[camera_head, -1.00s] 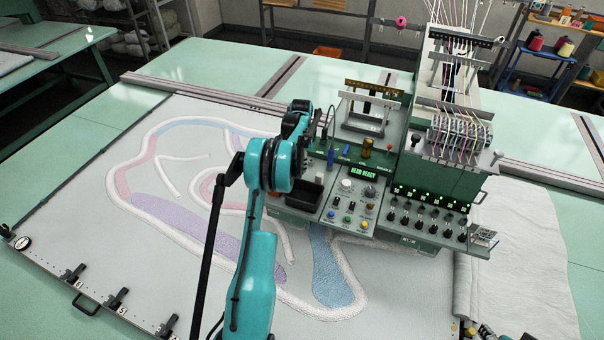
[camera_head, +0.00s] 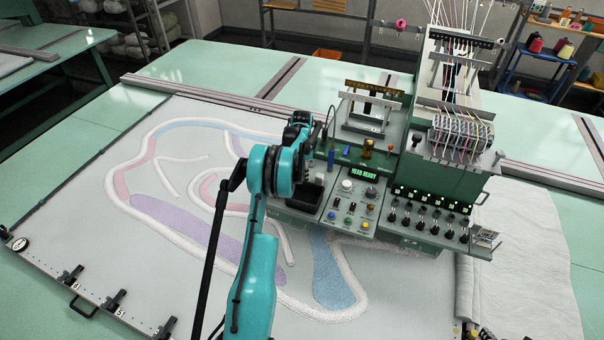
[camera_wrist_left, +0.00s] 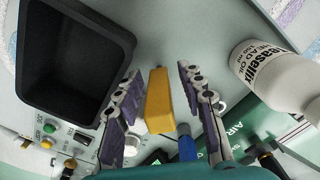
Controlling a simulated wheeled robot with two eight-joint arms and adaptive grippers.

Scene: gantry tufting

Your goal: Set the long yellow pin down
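The long yellow pin (camera_wrist_left: 159,101) shows in the left wrist view, between the two fingers of my left gripper (camera_wrist_left: 160,88). A narrow gap shows on each side of it, so the fingers look open around it and not closed on it. I cannot tell what its far end rests on. In the head view my left arm hides the gripper's fingertips and the pin, over the left part of the machine head. My right gripper is not in view.
A black open bin (camera_wrist_left: 73,58) stands close on the left in the wrist view, also in the head view (camera_head: 304,195). A white bottle (camera_wrist_left: 276,74) is close on the right. A blue pin (camera_wrist_left: 187,149) is near the fingers. A control panel (camera_head: 352,205) has buttons and knobs.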

